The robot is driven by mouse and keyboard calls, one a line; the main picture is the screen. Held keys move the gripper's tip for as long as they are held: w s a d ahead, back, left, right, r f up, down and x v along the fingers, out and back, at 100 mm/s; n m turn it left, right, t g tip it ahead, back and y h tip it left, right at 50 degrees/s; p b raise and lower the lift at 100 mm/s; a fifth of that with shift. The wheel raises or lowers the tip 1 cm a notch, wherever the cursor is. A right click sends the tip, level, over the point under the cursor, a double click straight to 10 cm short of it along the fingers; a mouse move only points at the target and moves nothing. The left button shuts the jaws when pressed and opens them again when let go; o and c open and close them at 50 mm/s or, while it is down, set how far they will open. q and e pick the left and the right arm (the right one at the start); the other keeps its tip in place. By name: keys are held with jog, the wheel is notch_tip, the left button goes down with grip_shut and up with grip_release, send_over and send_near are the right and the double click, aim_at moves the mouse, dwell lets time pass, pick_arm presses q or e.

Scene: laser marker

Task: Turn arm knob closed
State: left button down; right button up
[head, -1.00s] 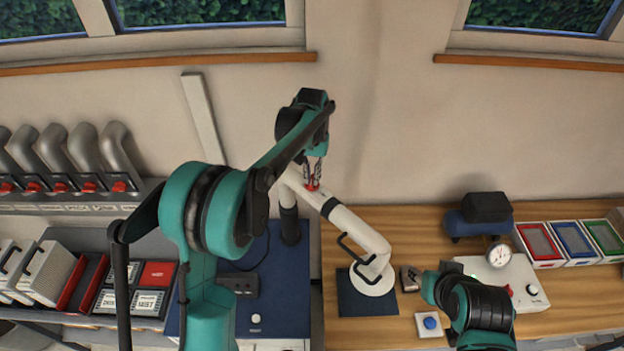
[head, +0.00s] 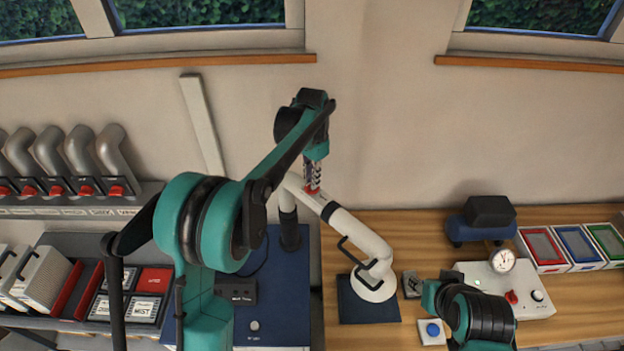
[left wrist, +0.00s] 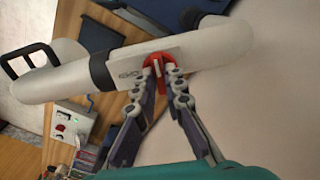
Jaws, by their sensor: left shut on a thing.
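The white extraction arm (head: 358,232) with black joints and a black handle stands on a dark blue base plate (head: 368,303). Its red knob (head: 312,191) sits on the upper tube; in the left wrist view the red knob (left wrist: 157,68) shows between the fingertips. My left gripper (head: 313,182) comes down from above and is shut on the knob; in the left wrist view my left gripper (left wrist: 165,82) has a finger on each side of it. The fingers partly hide the knob. My right arm shows at the lower right, but its fingertips are not in view.
A white control box (head: 515,290) with a gauge and a red knob stands on the wooden bench. Red, blue and green trays (head: 541,248) lie at the right. Several grey pipes with red knobs (head: 117,191) line the left shelf. A blue button box (head: 432,331) is at the front.

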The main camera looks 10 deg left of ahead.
dwell(0.4)
pick_arm(q)
jog(key=c, duration=1.6)
grip_release()
jog(key=shift+r, duration=0.1)
notch_tip(320, 180, up, 12)
